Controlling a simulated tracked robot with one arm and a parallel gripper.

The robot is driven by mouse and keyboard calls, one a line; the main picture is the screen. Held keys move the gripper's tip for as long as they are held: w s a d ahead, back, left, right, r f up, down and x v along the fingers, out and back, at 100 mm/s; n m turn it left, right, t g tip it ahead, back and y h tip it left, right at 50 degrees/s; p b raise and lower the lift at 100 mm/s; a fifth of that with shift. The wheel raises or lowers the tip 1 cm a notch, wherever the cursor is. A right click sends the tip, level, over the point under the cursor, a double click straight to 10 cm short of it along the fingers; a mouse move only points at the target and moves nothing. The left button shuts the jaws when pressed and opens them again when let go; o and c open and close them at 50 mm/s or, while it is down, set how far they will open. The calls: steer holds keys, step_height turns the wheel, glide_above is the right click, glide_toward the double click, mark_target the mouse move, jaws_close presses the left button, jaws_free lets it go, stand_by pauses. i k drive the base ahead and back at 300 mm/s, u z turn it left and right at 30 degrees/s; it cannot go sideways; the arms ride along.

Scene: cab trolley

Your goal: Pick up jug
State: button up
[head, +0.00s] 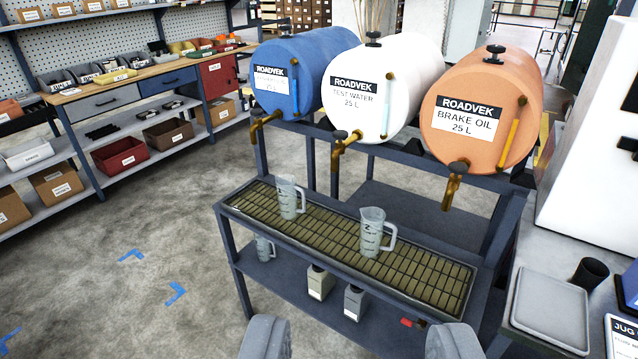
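Two clear measuring jugs with handles stand upright on the drip grating (330,240) of the dark trolley. The left jug (289,199) is near the grating's back left, and the right jug (372,233) is near its middle. A third jug (264,248) stands on the lower shelf, partly hidden by the trolley's front rail. My gripper (358,343) shows at the bottom edge with its two grey fingers wide apart and nothing visible between them. It is on the near side of the trolley, apart from the jugs.
Blue, white and orange drums (478,115) with brass taps sit above the grating. Two small bottles (320,283) stand on the lower shelf. A grey tray (550,308) and black cup (589,274) are on a bench at right. Floor at left is open, before a workbench (140,80).

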mark_target(287, 189)
steer(key=u, duration=0.5)
steer(key=i, duration=1.3)
steer(key=z, duration=0.3)
